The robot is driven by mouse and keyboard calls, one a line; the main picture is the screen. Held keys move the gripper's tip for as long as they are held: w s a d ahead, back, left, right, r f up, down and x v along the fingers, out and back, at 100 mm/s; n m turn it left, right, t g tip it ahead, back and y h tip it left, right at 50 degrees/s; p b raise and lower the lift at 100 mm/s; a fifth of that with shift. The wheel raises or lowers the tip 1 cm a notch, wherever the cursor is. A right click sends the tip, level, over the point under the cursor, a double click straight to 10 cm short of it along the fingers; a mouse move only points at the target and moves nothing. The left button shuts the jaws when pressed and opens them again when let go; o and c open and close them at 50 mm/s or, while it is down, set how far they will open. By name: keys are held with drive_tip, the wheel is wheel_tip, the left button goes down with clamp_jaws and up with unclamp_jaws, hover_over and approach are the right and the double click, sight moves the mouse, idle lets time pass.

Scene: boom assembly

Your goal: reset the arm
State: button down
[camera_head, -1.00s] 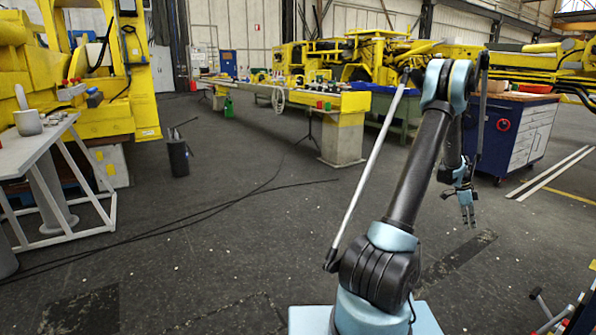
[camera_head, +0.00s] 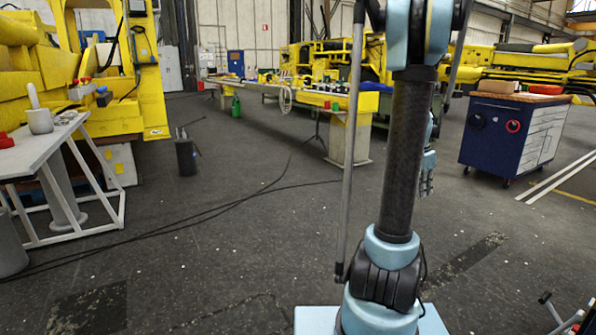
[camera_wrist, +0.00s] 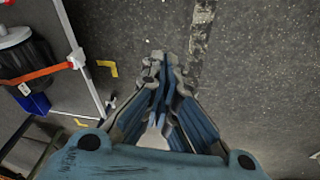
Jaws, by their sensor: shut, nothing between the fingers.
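My gripper (camera_head: 427,180) hangs over open floor to the right of my arm's upright link in the head view, partly hidden behind that link. It points down. In the wrist view my gripper (camera_wrist: 162,75) shows its blue and grey fingers drawn together, with nothing between them and dark floor below. My arm stands upright in front of the head camera, its upper joint cut off by the top edge.
A blue tool cabinet (camera_head: 509,130) stands to the right. A long yellow bench (camera_head: 290,95) stands behind. Cables (camera_head: 200,217) lie on the floor. The wrist view shows a white frame (camera_wrist: 82,60) at left.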

drive_tip(key=s+a+n+t+y, duration=0.1)
drive_tip(key=s+a+n, duration=0.4)
drive_tip(key=s+a, duration=0.5)
drive_tip(key=s+a+n+t+y, duration=0.1)
drive_tip(key=s+a+n, duration=0.55)
drive_tip(key=a, duration=0.65)
drive_tip(key=s+a+f+n, duration=0.3)
drive_tip(key=s+a+f, duration=0.1)
drive_tip(key=s, duration=0.5)
drive_tip(key=shift+a+f+t+y, duration=0.3)
drive_tip(key=shift+f+y, duration=0.1)
drive_tip(key=shift+f, duration=0.15)
